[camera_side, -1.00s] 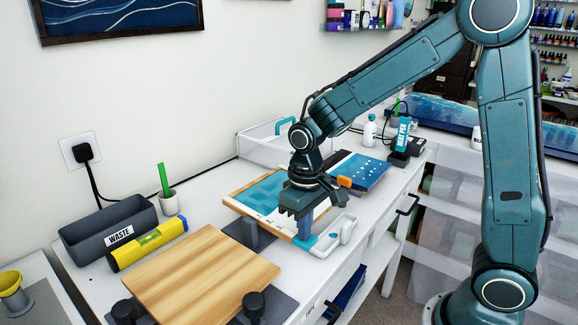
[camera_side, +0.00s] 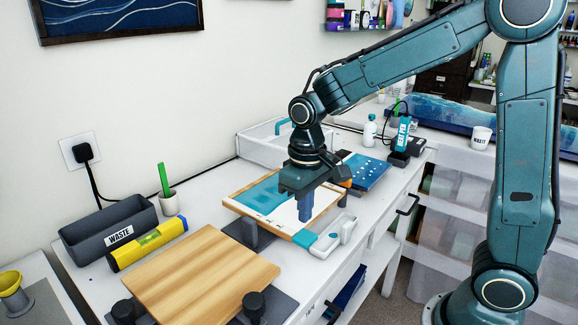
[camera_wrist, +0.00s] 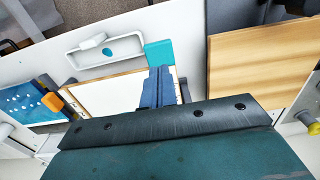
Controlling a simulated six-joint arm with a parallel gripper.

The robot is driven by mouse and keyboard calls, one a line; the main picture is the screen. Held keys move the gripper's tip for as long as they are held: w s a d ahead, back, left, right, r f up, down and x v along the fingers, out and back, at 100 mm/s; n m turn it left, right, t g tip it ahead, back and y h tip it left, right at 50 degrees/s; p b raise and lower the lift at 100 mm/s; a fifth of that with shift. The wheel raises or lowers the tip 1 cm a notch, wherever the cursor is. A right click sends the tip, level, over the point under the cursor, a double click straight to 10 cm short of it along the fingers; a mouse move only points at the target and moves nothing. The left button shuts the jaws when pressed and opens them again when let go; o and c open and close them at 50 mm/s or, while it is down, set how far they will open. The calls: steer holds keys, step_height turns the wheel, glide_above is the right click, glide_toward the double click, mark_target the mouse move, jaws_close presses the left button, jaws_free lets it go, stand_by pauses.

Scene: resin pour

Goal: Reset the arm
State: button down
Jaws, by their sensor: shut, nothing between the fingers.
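My gripper (camera_side: 306,208) is shut with nothing between its fingers. It is above the framed panel (camera_side: 240,203), which has a teal area and a white area and stands raised on supports. In the wrist view, the blue fingers of my gripper (camera_wrist: 158,88) are together over the white part of the panel (camera_wrist: 105,95). The gripper hides part of the panel.
A wooden board (camera_side: 200,275) on a stand with black knobs is at the front. A yellow level (camera_side: 148,243) and a grey waste bin (camera_side: 108,230) are at the left. A blue dotted panel (camera_side: 365,172) and a heat pen (camera_side: 401,140) are behind the gripper.

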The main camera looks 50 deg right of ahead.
steer(key=shift+r, duration=0.1)
stand_by(0.5)
steer(key=s+d+r+t, duration=0.1)
steer(key=s+r, duration=0.3)
steer(key=s, duration=0.4)
steer(key=s+d+r+t, duration=0.2)
steer(key=s+r+t, duration=0.2)
steer(key=s, duration=0.5)
steer(key=shift+r+t, duration=0.3)
steer(key=shift+r, duration=0.25)
